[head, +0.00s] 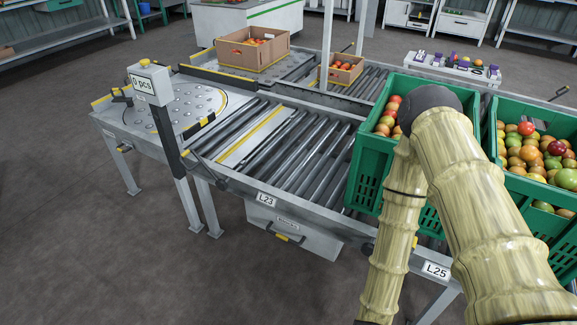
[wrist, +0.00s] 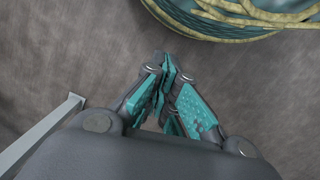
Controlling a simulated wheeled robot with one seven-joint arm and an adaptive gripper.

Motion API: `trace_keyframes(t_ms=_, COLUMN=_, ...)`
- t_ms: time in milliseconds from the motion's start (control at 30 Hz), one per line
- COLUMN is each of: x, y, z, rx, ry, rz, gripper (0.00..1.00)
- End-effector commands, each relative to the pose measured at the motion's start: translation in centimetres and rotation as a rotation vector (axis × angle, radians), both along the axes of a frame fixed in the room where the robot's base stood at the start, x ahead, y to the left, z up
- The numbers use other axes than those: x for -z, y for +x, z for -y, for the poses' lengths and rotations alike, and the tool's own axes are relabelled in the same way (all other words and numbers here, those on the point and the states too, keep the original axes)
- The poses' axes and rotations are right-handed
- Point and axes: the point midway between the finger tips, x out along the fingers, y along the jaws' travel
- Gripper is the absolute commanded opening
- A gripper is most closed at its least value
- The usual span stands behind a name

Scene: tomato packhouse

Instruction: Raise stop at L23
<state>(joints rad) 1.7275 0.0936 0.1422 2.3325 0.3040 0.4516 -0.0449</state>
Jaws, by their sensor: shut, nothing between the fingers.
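The L23 label (head: 266,199) is on the near side rail of the roller conveyor (head: 222,176). Left of it, a dark lever (head: 208,167) sticks out at that rail. My gripper (wrist: 170,82), with teal finger pads, is shut and empty over the dark floor in the wrist view. It is outside the head view, where my arm hides part of the conveyor's right side.
Green crates of tomatoes (head: 362,178) stand on the rollers at right. A post with a "0 pcs" display (head: 146,84) stands in front of the ball table (head: 128,122). A drawer box (head: 290,232) hangs below L23. The floor (head: 90,250) at front left is clear.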

Motion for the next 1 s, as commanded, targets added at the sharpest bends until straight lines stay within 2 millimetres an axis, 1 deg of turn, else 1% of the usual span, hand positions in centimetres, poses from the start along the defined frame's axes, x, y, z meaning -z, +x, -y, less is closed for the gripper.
trace_keyframes(t_ms=33, x=-0.4, y=-0.2, z=1.0, rx=-0.038, ry=-0.009, rz=0.024, gripper=0.0)
trace_keyframes(t_ms=100, x=-0.8, y=-0.3, z=2.1, rx=-0.084, ry=-0.015, rz=0.057, gripper=0.0)
trace_keyframes(t_ms=400, x=-2.9, y=-0.8, z=5.1, rx=-0.232, ry=-0.01, rz=0.166, gripper=0.0)
trace_keyframes(t_ms=500, x=-4.3, y=-0.6, z=5.1, rx=-0.238, ry=-0.006, rz=0.174, gripper=0.0)
trace_keyframes(t_ms=733, x=-6.6, y=-0.7, z=5.1, rx=-0.237, ry=-0.007, rz=0.173, gripper=0.0)
trace_keyframes(t_ms=833, x=-7.9, y=-0.6, z=5.1, rx=-0.236, ry=-0.007, rz=0.172, gripper=0.0)
trace_keyframes(t_ms=933, x=-9.7, y=-0.7, z=5.1, rx=-0.236, ry=-0.007, rz=0.172, gripper=0.0)
trace_keyframes(t_ms=1000, x=-11.2, y=-0.7, z=5.1, rx=-0.236, ry=-0.007, rz=0.172, gripper=0.0)
